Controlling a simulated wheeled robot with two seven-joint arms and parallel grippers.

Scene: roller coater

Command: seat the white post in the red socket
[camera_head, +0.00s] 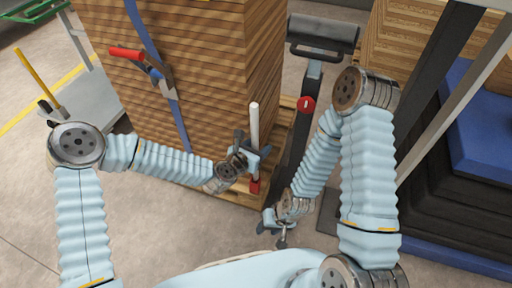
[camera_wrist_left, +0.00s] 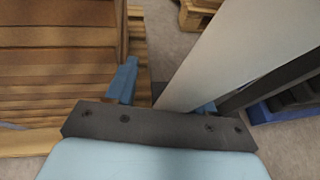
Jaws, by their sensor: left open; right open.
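The white post (camera_head: 254,120) stands close to upright in front of the wooden stack. The red socket (camera_head: 254,187) shows directly below it, low by the pallet edge. My left gripper (camera_head: 254,158) is open at the lower part of the post and hides some of it, so I cannot tell how the post's foot meets the socket. In the left wrist view the post (camera_wrist_left: 240,55) rises large and slanted between the two blue fingers. The socket cannot be made out there. My right gripper (camera_head: 280,222) is open and empty, low and to the right of the socket.
The strapped wooden stack (camera_head: 190,80) stands close behind the post. A dark machine column (camera_head: 312,85) with a red button (camera_head: 306,104) rises just right of it. A black and blue stack (camera_head: 470,170) is at the right. The floor at left front is clear.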

